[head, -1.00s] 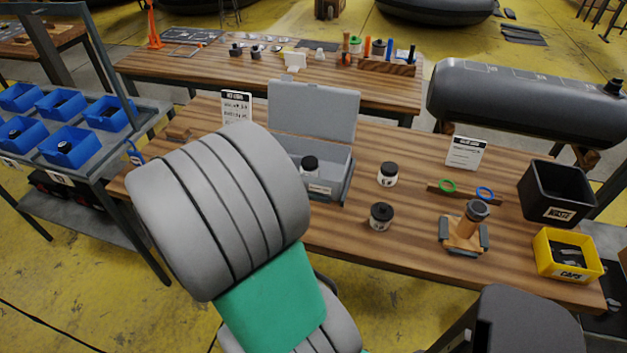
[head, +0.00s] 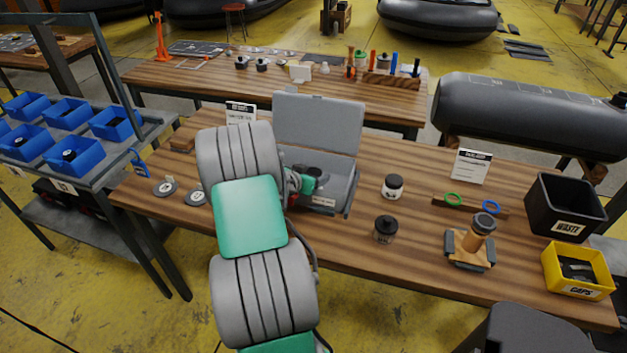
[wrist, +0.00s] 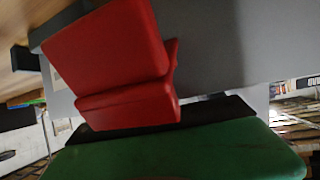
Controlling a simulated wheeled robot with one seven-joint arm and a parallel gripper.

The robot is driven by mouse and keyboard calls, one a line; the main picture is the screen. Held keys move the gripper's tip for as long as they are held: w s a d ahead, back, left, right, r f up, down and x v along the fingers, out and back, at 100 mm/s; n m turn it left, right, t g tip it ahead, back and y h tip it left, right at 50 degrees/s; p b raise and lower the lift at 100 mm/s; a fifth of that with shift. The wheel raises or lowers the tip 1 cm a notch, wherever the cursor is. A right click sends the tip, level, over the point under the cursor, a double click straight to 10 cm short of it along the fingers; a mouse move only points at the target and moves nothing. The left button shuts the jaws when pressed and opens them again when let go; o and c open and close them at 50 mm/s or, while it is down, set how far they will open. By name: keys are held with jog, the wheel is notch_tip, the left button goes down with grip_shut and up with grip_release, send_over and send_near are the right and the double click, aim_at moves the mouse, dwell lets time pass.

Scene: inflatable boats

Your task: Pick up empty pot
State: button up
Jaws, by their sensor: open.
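A small pot with a black lid and white label (head: 392,187) stands upright on the wooden workbench. A second small pot (head: 385,230) stands in front of it; its sides look dark or clear, and I cannot tell whether it is empty. My gripper (head: 304,182) is at the open grey case (head: 342,190), left of both pots and apart from them. In the wrist view, its red fingers (wrist: 125,75) are close up against the grey case wall (wrist: 215,45). The gripper is open. The pot that stood in the case is not clearly visible now.
A sign (head: 471,166) stands behind. The case lid (head: 318,125) is raised. Bench around the two pots is clear.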

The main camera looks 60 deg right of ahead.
jog(key=c, duration=1.5)
jog(key=shift+o, duration=0.2)
jog(key=shift+r, duration=0.1)
